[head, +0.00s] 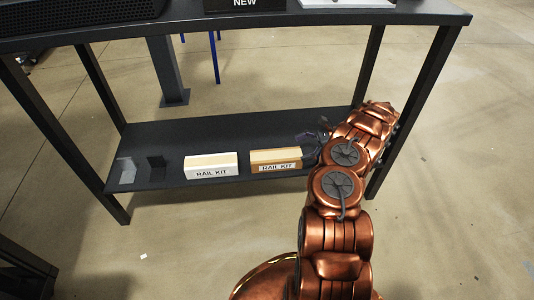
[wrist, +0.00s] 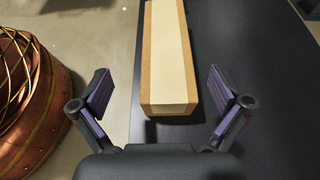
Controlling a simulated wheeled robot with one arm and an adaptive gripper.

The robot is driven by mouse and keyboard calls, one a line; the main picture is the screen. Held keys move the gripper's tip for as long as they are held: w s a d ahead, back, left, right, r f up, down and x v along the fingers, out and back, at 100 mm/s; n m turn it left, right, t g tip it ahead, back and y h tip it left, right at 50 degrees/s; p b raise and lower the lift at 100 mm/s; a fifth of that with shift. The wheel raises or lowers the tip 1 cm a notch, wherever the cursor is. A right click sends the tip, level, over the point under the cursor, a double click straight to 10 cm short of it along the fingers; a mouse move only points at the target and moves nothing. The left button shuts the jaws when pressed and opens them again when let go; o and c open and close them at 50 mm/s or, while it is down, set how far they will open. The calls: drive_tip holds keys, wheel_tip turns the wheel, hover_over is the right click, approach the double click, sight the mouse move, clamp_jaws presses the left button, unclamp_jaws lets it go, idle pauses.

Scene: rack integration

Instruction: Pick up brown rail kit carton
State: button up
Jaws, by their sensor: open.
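The brown rail kit carton (head: 275,161) lies on the lower shelf of the dark table, with a "RAIL KIT" label on its front side. It also shows in the wrist view (wrist: 148,60), with a broad pale strip along its top. My gripper (head: 315,147) is at the carton's right end in the head view, partly hidden by my arm. In the wrist view my gripper (wrist: 165,93) is open, its purple-padded fingers spread either side of the carton's near end. A gap shows between each finger and the carton. Nothing is held.
A white rail kit carton (head: 211,166) lies just left of the brown one on the lower shelf (head: 250,132). Two small brackets, one grey (head: 126,170) and one black (head: 157,167), stand further left. The tabletop (head: 300,18) overhangs the shelf, and a table leg (head: 420,95) stands right of my arm.

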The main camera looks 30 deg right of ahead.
sight(280, 155)
drive_tip(key=shift+w+f, duration=0.1)
drive_tip(key=shift+w, duration=0.15)
drive_tip(key=shift+w+a+f, duration=0.1)
drive_tip(key=shift+w+a, duration=0.05)
drive_tip(key=shift+b+x, duration=0.4)
drive_tip(key=shift+x, duration=0.55)
drive_tip(key=b+x, duration=0.2)
drive_tip(key=x, duration=0.2)
drive_tip(key=shift+w+f, duration=0.1)
drive_tip(key=shift+f, duration=0.2)
drive_tip(key=shift+w+a+f, duration=0.15)
drive_tip(key=shift+w+a, duration=0.15)
drive_tip(key=shift+a, duration=0.25)
drive_tip(key=shift+c, duration=0.2)
drive_tip(key=c, duration=1.6)
drive_tip(key=shift+c, duration=0.2)
